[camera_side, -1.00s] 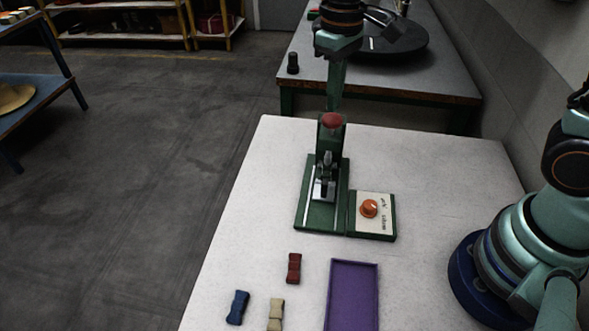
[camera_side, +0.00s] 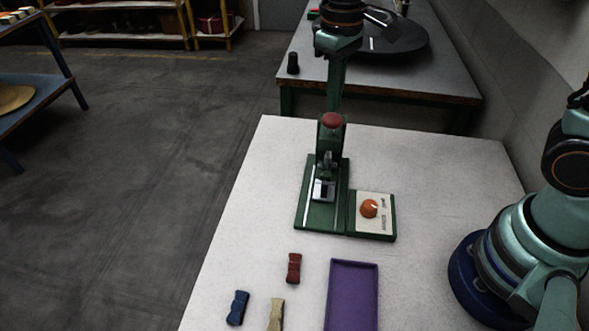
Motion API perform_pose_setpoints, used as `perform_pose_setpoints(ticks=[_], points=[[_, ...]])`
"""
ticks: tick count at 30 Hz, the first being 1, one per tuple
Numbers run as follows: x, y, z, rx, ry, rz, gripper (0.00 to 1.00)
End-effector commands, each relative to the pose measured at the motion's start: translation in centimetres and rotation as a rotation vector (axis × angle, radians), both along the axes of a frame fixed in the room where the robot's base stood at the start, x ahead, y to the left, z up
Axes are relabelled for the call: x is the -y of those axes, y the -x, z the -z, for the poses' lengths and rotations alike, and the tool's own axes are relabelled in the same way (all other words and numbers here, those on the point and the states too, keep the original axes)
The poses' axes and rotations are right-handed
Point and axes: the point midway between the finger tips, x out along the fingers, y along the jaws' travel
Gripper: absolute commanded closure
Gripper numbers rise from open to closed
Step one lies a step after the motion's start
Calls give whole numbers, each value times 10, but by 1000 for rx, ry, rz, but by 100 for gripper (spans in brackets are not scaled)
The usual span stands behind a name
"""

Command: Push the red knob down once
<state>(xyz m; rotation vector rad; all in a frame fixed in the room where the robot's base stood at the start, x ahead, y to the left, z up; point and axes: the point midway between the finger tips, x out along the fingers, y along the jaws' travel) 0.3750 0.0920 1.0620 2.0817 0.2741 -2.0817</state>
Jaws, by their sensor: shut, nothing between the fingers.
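A green press (camera_side: 309,207) stands on the white table with its column upright. Its red knob (camera_side: 331,119) sits at the top. A metal part (camera_side: 326,159) shows on the front of the column, above a small pale block (camera_side: 323,190) on the base. My gripper (camera_side: 334,104) points down from the top of the side view. It is shut and empty, with its tip right at the knob in the picture. I cannot tell whether it touches the knob or is just above or behind it.
A box with an orange knob (camera_side: 369,208) adjoins the press on the right. A purple tray (camera_side: 352,296), a red piece (camera_side: 294,268), a blue piece (camera_side: 237,308) and a tan piece (camera_side: 275,315) lie in front.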

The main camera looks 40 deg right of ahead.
Motion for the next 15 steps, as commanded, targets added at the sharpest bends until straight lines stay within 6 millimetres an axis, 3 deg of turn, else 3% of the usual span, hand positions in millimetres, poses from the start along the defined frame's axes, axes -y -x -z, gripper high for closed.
perform_pose_setpoints(ticks=[15], points=[[0, 0, 8, 0, 0, 0, 100]])
